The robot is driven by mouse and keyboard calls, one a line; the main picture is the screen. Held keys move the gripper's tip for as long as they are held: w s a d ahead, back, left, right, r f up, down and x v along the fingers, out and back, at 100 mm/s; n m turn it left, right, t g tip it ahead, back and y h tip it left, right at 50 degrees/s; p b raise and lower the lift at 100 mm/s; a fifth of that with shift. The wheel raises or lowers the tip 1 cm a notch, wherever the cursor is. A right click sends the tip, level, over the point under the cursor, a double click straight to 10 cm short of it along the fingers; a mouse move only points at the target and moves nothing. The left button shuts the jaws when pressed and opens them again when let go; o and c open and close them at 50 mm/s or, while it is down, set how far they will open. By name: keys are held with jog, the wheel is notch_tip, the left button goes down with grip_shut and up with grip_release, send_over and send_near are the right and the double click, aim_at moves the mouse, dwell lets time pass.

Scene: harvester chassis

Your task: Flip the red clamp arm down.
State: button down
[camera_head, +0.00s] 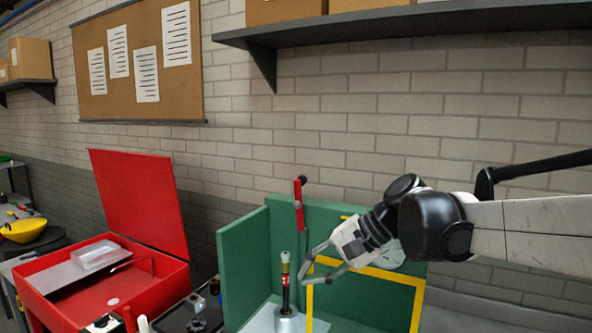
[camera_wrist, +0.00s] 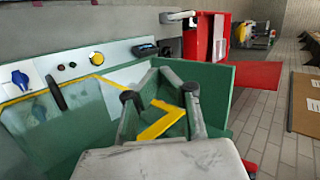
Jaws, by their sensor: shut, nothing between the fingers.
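The red clamp arm (camera_head: 298,205) stands upright at the green panels, with a dark tip at its top. My gripper (camera_head: 306,274) is just below and to the right of it, in front of the green back panel, and does not appear to hold it. A small red piece at the lower right edge of the wrist view may be part of the clamp; I cannot tell. The clamp's lower mount is partly hidden.
A post with a red band (camera_head: 285,285) stands on a pale base left of my fingers. Green panels (camera_head: 243,260) and a yellow frame (camera_head: 415,300) surround the spot. An open red box (camera_head: 165,285) lies left. A shelf (camera_head: 400,25) hangs above.

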jog(key=w+a+r+g+y+p, duration=0.1)
jog(key=w+a+r+y+p, duration=0.15)
jog(key=w+r, duration=0.3)
jog(key=w+d+r+n+t+y+b, duration=0.1)
jog(key=w+d+r, duration=0.1)
jog(key=w+d, duration=0.3)
jog(key=w+d+r+n+t+y+b, duration=0.1)
jog(key=w+d, duration=0.5)
jog(key=w, duration=0.7)
jog(key=w+d+r+n+t+y+b, duration=0.1)
jog(key=w+d+r+y+b, duration=0.1)
jog(key=w+d, duration=0.4)
jog(key=w+r+y, duration=0.1)
jog(key=w+r, duration=0.1)
jog(key=w, duration=0.1)
jog(key=shift+r+b, duration=0.15)
jog(key=shift+b, duration=0.15)
jog(key=x, duration=0.3)
jog(key=p+x, duration=0.1)
jog(key=x, duration=0.5)
jog(key=shift+w+a+r+p, duration=0.1)
jog(key=shift+a+r+p, duration=0.05)
jog(key=shift+p, duration=0.2)
jog(key=shift+s+a+f, duration=0.2)
jog(key=shift+s+a, duration=0.7)
jog(key=shift+s, duration=0.1)
jog(key=shift+s+a+f+p, duration=0.2)
jog(key=shift+s+a+p, duration=0.15)
jog(key=shift+s, duration=0.3)
